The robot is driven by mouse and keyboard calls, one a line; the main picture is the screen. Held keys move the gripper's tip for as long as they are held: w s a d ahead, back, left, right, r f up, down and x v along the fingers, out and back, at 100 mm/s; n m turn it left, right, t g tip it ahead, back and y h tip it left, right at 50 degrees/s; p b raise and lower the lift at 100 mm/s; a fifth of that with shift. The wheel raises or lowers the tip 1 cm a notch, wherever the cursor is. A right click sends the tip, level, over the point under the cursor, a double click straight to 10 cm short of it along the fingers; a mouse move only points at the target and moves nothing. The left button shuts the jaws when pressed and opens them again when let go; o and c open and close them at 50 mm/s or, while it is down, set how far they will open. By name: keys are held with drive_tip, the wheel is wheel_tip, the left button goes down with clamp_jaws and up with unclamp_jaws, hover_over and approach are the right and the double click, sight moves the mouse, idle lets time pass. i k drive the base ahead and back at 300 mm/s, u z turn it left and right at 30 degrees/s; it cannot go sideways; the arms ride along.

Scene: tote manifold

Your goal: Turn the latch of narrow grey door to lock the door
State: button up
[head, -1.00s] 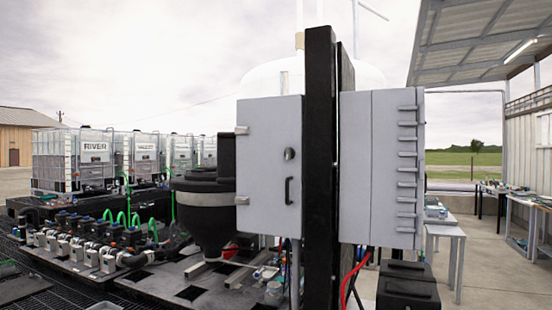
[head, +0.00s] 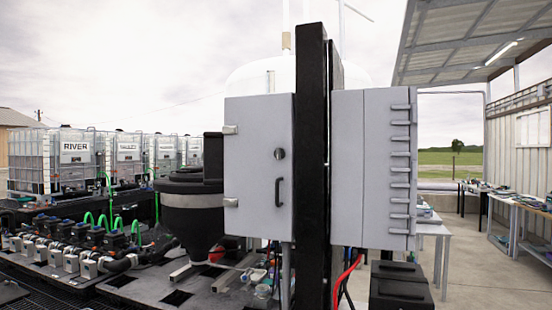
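The narrow grey door (head: 258,185) is in the middle of the head view, on a grey cabinet left of a black upright post. It looks closed, with hinges on its left edge. A round dark latch (head: 279,153) sits near its right edge, above a black pull handle (head: 279,192). The latch is too small to tell which way it is turned. My gripper is not in view.
A second grey box (head: 375,165) with several hinges stands right of the black post (head: 313,170). A black hopper (head: 192,215) and pipework (head: 75,245) lie to the left. Tables (head: 515,205) line the right, with open floor (head: 480,265) before them.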

sight(279, 154)
drive_tip(key=u, duration=0.05)
drive_tip(key=i, duration=0.95)
